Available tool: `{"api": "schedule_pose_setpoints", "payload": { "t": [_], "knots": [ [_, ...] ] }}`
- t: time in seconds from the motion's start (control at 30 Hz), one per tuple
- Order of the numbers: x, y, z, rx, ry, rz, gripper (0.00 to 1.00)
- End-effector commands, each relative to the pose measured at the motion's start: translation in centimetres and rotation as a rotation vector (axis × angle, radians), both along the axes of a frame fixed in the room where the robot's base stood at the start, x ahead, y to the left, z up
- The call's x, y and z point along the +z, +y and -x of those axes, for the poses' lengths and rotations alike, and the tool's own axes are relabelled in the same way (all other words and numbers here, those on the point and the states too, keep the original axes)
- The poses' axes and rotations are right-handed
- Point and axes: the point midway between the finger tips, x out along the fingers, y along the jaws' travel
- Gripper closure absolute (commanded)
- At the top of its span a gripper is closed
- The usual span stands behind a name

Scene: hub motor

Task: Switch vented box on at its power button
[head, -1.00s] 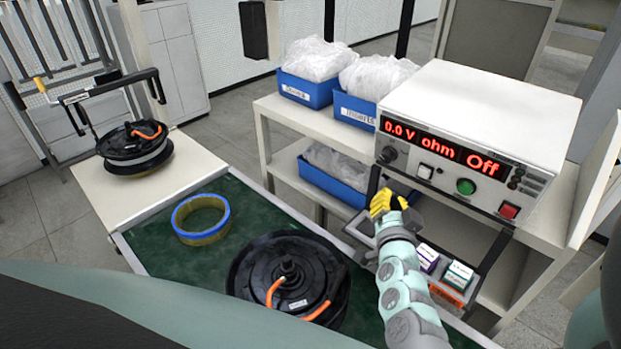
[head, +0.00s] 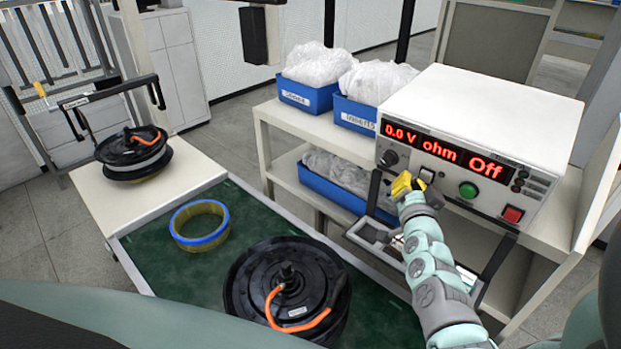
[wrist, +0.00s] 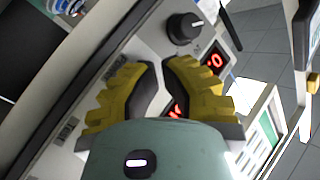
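The vented box (head: 500,105) is a white instrument on the shelf unit at right. Its lit red display (head: 440,150) reads 0.0 V, ohm and Off. Below the display are a black knob (head: 389,158), a white button (head: 427,174), a green button (head: 468,190) and a red switch (head: 512,214). My gripper (head: 403,184) is close in front of the panel, just left of and below the white button. In the wrist view my yellow fingers (wrist: 158,66) are slightly apart, with panel visible between them and the knob (wrist: 184,28) beyond. Contact cannot be told.
Blue bins (head: 309,96) of wrapped parts stand on the shelf left of the box, another on the lower shelf. A dark-framed tray (head: 372,238) is below my gripper. A hub motor (head: 285,285) and blue-rimmed ring (head: 200,240) lie on the green mat.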

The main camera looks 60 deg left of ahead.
Motion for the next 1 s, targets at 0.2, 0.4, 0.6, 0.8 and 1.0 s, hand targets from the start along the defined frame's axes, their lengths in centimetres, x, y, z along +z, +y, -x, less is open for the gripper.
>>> {"api": "schedule_pose_setpoints", "payload": {
  "t": [0.2, 0.4, 0.6, 0.8, 1.0],
  "knots": [
    [0.0, -0.03, -0.02, -0.001, 0.0, 0.0, 1.0],
    [0.01, -0.03, -0.01, -0.001, 0.0, 0.0, 1.0],
    [0.0, -0.02, 0.0, 0.0, 0.0, 0.0, 1.0],
    [0.0, 0.0, 0.0, 0.0, 0.0, 0.0, 1.0],
    [0.01, 0.01, 0.01, 0.0, 0.0, 0.0, 1.0]
  ]
}}
